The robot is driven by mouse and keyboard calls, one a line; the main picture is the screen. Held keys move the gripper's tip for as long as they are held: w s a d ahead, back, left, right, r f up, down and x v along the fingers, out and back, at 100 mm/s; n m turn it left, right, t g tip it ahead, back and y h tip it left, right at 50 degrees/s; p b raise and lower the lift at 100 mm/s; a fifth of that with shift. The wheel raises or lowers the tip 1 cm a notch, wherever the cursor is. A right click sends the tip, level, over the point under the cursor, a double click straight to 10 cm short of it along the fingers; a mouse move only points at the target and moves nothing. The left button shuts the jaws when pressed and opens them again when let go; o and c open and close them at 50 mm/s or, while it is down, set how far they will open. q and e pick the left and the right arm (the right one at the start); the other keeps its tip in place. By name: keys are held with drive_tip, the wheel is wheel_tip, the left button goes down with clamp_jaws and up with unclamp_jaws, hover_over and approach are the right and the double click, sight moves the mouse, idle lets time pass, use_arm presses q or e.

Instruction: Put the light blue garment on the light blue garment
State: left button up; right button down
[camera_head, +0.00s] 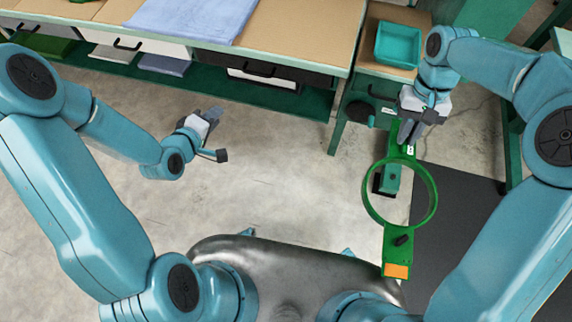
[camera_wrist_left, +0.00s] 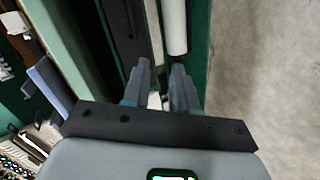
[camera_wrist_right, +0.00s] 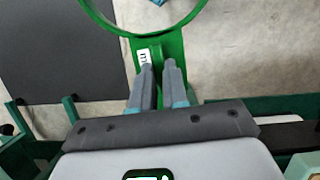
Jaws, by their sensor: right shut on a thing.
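One light blue garment (camera_head: 195,15) lies flat on the workbench top in the head view, cut off by the top edge. A smaller folded light blue garment (camera_head: 165,64) lies on the green shelf below the drawers. My left gripper (camera_head: 214,114) is open and empty in front of the bench, apart from both garments. My right gripper (camera_head: 412,142) is shut on the end of a green hoop frame (camera_head: 393,233), which hangs below it. The frame has a round ring, a labelled end and an orange patch; it also shows in the right wrist view (camera_wrist_right: 172,48).
The workbench (camera_head: 290,28) has drawers with black handles. A teal bin (camera_head: 398,45) stands on a side table at the right. White (camera_head: 109,53) and green folded cloths lie on the lower shelf. A dark mat (camera_head: 455,215) covers the floor at right; the concrete floor (camera_head: 270,190) is clear.

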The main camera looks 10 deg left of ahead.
use_arm(q)
drive_tip(key=s+d+f+m+g+h, duration=0.2)
drive_tip(key=s+d+f+m+g, duration=0.8)
drive_tip(key=s+d+f, duration=0.5)
drive_tip(key=s+g, duration=0.1)
drive_tip(key=s, duration=0.1)
drive_tip(key=shift+s+d+m+g, duration=0.15)
drive_tip(key=shift+s+m+g, duration=0.15)
drive_tip(key=shift+s+m, duration=0.1)
drive_tip(key=shift+w+r, duration=0.1)
